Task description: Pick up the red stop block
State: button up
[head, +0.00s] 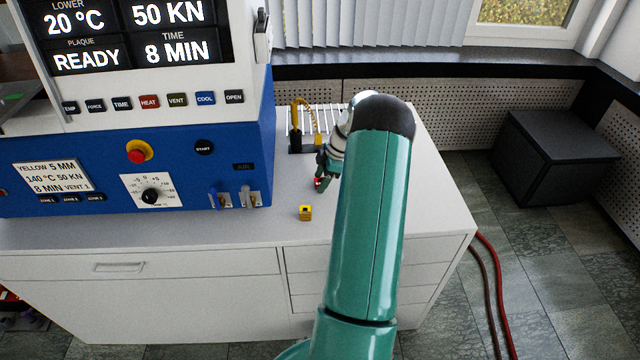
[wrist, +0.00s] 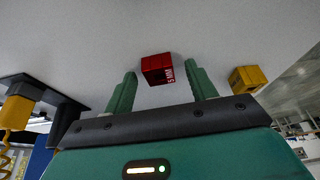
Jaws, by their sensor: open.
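The red stop block (wrist: 156,68) shows in the wrist view with "5 MM" lettering on one side. It sits on the white counter, just beyond and between the fingertips of my open gripper (wrist: 160,82), nearer the right finger. In the head view the red block (head: 318,183) is a small red patch at the fingers, mostly hidden by my gripper (head: 323,178). Whether a finger touches it, I cannot tell.
A yellow block (head: 305,213) stands on the counter (head: 255,232) close by; it also shows in the wrist view (wrist: 247,79). A black stand with a yellow coiled cord (head: 297,130) and a wire rack are behind. The blue press (head: 225,150) stands left.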

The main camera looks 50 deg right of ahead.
jog(key=c, duration=1.1)
jog(key=shift+o, duration=0.2)
jog(key=shift+r, duration=0.1)
